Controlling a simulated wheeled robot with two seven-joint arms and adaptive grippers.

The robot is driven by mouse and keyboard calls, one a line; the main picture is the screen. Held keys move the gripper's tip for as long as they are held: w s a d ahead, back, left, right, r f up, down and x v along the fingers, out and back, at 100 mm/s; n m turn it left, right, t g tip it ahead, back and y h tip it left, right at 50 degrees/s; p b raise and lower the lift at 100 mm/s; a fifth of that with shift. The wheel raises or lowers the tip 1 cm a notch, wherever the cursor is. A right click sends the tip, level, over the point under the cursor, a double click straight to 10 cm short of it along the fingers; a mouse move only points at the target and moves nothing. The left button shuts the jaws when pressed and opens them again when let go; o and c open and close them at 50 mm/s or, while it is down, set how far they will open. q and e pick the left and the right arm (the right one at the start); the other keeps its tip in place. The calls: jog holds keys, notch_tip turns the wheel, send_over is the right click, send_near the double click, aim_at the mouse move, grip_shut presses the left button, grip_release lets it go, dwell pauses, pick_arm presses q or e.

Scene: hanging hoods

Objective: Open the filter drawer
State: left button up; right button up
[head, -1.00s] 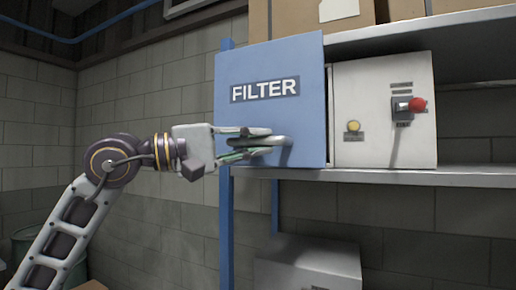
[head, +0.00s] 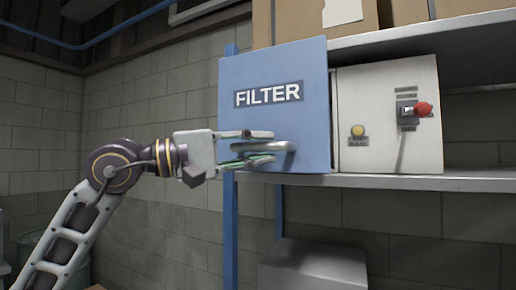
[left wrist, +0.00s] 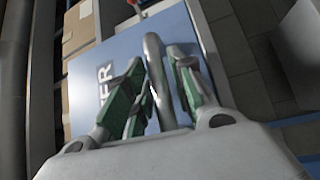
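The blue filter drawer front (head: 290,125), labelled FILTER, stands upright on the shelf at the centre of the head view. A grey bar handle (head: 281,147) sits low on its face. My left gripper (head: 272,146) is at the handle, with one finger above the bar and one below. In the left wrist view, the handle (left wrist: 155,60) runs between the green-padded fingers of the left gripper (left wrist: 158,75), with gaps visible on both sides. The fingers look open around the bar, not closed on it. My right gripper is not in view.
A white control box (head: 385,115) with a red knob (head: 423,109) and yellow button stands just right of the drawer on the metal shelf (head: 470,181). Cardboard boxes (head: 300,20) are above. A grey box (head: 312,268) is below. Blue posts (head: 231,230) support the shelf.

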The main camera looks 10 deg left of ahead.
pick_arm(q)
jog(key=v, duration=1.1)
jog(key=shift+s+a, duration=0.2)
jog(key=shift+a, duration=0.05)
jog(key=shift+f, duration=0.15)
dwell(0.5)
